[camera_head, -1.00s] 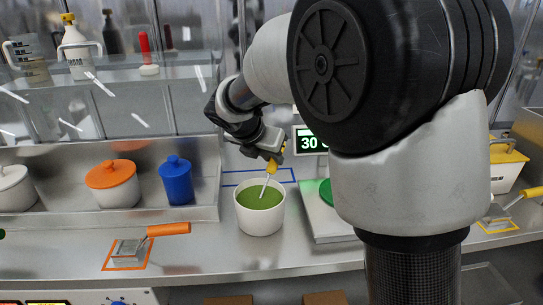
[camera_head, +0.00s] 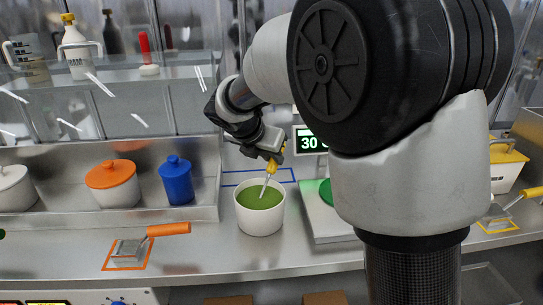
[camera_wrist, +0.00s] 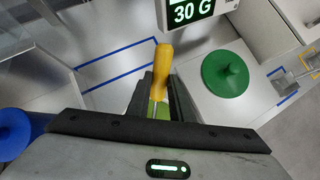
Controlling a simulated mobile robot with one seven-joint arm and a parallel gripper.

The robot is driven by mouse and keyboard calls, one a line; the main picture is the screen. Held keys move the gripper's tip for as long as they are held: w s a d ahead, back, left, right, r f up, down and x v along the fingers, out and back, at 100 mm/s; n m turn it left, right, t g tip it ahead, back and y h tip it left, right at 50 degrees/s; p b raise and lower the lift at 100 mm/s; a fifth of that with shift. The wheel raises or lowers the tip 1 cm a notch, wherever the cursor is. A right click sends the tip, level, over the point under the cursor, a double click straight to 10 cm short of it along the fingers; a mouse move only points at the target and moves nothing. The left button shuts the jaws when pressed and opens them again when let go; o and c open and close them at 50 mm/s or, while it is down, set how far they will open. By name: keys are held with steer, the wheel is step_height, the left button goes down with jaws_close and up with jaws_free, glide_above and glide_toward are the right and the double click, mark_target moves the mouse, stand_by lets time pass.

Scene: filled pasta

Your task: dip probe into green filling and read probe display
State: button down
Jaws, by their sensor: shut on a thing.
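My gripper (camera_head: 275,157) is shut on the yellow-handled probe (camera_head: 271,168) above the white tub. The probe's thin metal shaft points down, slightly tilted, and its lower end meets the green filling (camera_head: 260,197). How deep the tip goes is hard to tell. The white tub (camera_head: 261,220) stands on the counter. In the wrist view the yellow handle (camera_wrist: 160,72) sits between the dark fingers (camera_wrist: 158,97), with a little green filling showing behind. I cannot make out any reading on the probe.
A scale with a green "30 G" display (camera_head: 309,143) stands right of the tub, with a green lid (camera_wrist: 225,74) on its plate. A blue outline (camera_wrist: 120,52) marks the counter behind. An orange-handled scraper (camera_head: 168,229) lies front left. Orange-lidded (camera_head: 112,174) and blue (camera_head: 176,181) pots stand left.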

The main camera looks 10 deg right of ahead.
steer(key=shift+r, duration=0.15)
step_height(320, 180, up, 10)
steer(key=p, duration=1.1)
steer(key=shift+r, duration=0.2)
stand_by(0.9)
